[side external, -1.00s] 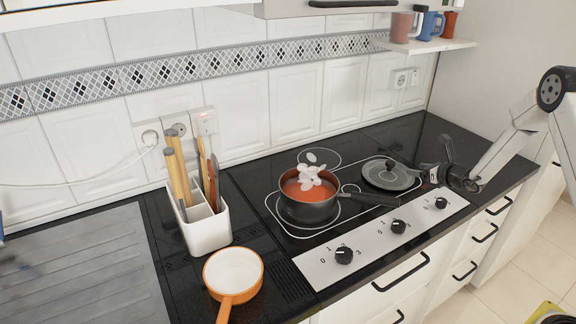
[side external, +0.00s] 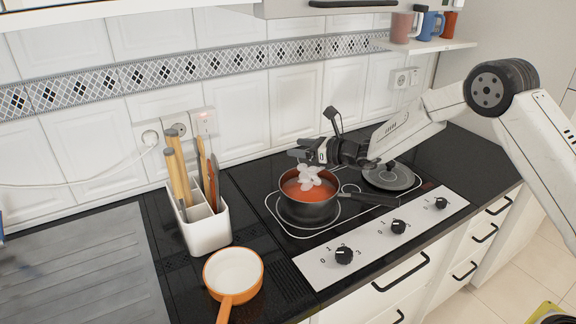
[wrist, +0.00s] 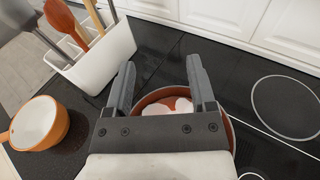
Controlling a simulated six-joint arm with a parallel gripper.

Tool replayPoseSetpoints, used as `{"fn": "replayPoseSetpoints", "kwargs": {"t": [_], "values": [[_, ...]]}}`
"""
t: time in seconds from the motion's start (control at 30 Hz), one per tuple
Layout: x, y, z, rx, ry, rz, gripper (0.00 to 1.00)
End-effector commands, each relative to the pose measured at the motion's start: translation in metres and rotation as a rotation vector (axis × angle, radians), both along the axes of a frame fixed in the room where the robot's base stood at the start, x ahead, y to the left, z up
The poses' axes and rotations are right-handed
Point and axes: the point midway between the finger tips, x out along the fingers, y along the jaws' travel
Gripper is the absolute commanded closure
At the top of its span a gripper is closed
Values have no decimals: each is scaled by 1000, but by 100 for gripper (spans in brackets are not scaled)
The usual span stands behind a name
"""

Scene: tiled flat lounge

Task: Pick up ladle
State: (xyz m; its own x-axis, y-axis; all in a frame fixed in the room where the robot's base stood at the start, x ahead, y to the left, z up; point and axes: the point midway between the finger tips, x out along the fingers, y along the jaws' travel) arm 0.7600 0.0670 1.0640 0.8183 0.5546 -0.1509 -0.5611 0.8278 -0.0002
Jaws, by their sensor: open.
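An orange, ladle-like pan (side external: 233,271) with a white inside and an orange handle stands on the black worktop at the front, left of the hob. It is the only ladle-like thing I can make out. It also shows at the left of the wrist view (wrist: 40,124), its handle pointing left. My gripper (side external: 300,151) is open and empty above the red-filled pot, to the right of and farther back than the orange pan. In the wrist view my two fingers (wrist: 160,74) are apart with nothing between them.
A dark pot (side external: 310,208) with red contents and white pieces stands on the hob. A dark lid (side external: 390,177) lies to its right. A white utensil holder (side external: 208,232) with wooden-handled tools stands behind the orange pan. A grey drainer (side external: 80,275) is at left.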

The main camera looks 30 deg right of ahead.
Motion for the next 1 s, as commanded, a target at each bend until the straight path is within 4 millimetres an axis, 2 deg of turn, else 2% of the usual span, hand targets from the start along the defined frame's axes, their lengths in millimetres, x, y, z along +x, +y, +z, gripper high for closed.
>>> {"fn": "replayPoseSetpoints", "kwargs": {"t": [0.03, 0.2, 0.3, 0.43, 0.5, 0.6, 1.0], "values": [[0, 34, 10, 10, -18, 53, 29], [-9, 130, 38, 49, -60, 203, 29], [-19, 178, 53, 70, -80, 279, 29], [-33, 224, 68, 93, -97, 354, 29], [-38, 239, 72, 101, -103, 378, 29], [-43, 250, 76, 108, -107, 396, 29], [-38, 260, 76, 110, -107, 401, 29]]}}
